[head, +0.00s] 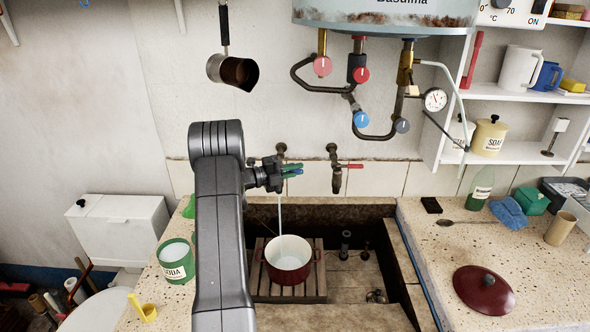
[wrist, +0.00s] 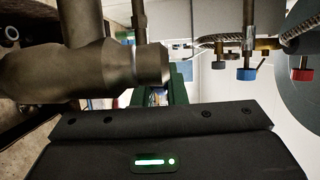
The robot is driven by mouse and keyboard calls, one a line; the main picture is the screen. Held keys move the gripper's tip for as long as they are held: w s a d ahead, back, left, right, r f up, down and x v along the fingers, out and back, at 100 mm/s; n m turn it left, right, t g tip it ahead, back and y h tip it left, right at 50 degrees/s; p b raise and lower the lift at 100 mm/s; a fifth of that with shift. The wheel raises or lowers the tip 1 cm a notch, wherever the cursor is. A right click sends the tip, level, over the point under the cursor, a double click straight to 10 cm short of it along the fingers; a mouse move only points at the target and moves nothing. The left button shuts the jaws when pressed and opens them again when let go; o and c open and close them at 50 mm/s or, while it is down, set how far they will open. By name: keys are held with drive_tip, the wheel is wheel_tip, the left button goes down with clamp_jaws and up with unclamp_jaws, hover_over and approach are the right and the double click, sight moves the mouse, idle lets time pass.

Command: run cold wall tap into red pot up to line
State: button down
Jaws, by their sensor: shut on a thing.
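The cold wall tap (head: 281,151) is the left one of two on the wall above the trough; its lever (head: 299,171) is blue. My gripper (head: 291,170), with green fingers, is shut on that lever. A thin pale stream of water (head: 280,214) falls from this tap into the red pot. The red pot (head: 289,272), white inside, stands upright and without its lid on a wooden rack in the trough. I cannot make out the water level or the line. In the wrist view, the tap's brown body (wrist: 85,65) fills the left and hides much of the lever.
A boiler (head: 385,18) with pipes and valves hangs above. A scoop (head: 232,71) hangs on the wall. A red lid (head: 484,290) lies on the right counter. A soda tin (head: 175,262) stands left.

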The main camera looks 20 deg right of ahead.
drive_tip(key=c, duration=1.5)
unclamp_jaws()
drive_tip(key=shift+r, duration=0.1)
drive_tip(key=shift+o, duration=0.2)
drive_tip(key=shift+a, duration=0.1)
drive_tip(key=a+b, duration=0.3)
drive_tip(key=a, duration=1)
drive_tip(key=shift+w+a, duration=0.25)
drive_tip(key=shift+a, duration=0.15)
